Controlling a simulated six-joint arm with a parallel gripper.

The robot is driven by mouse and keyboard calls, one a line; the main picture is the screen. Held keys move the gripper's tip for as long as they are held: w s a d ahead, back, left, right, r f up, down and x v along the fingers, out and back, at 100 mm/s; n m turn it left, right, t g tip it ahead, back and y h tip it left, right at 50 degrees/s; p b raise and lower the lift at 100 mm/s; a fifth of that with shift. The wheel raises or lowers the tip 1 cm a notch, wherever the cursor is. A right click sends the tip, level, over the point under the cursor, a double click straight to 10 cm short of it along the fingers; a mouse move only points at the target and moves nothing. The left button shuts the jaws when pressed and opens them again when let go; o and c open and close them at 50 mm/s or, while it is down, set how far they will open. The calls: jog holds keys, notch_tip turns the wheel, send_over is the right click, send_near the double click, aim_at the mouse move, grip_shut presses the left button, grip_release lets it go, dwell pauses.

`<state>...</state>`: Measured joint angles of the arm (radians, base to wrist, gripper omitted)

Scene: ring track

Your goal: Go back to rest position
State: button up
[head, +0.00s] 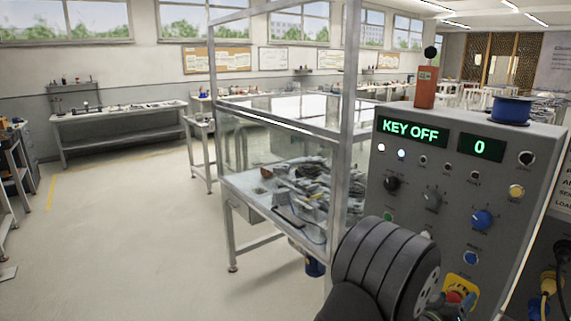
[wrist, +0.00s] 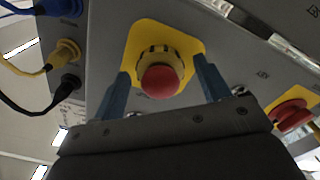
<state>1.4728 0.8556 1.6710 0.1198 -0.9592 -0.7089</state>
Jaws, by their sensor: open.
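My gripper (wrist: 163,84) is open, its two blue fingers apart with nothing held between them. A red emergency-stop button (wrist: 160,82) on a yellow plate shows between the fingers in the wrist view; I cannot tell whether they touch the panel. In the head view the yellow plate (head: 466,283) is low on the grey control panel (head: 400,160), partly hidden by my dark arm. The panel's green displays read "KEY OFF" (head: 411,129) and "0" (head: 480,147).
A second red button (wrist: 291,115) is at the right in the wrist view. Blue, yellow and black cables plug in at the left, the yellow plug (wrist: 66,51) among them. A glass-walled cell (head: 270,150) stands left of the panel. Open floor (head: 120,230) lies further left.

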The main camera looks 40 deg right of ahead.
jog(key=shift+a, duration=1)
dwell(3.1)
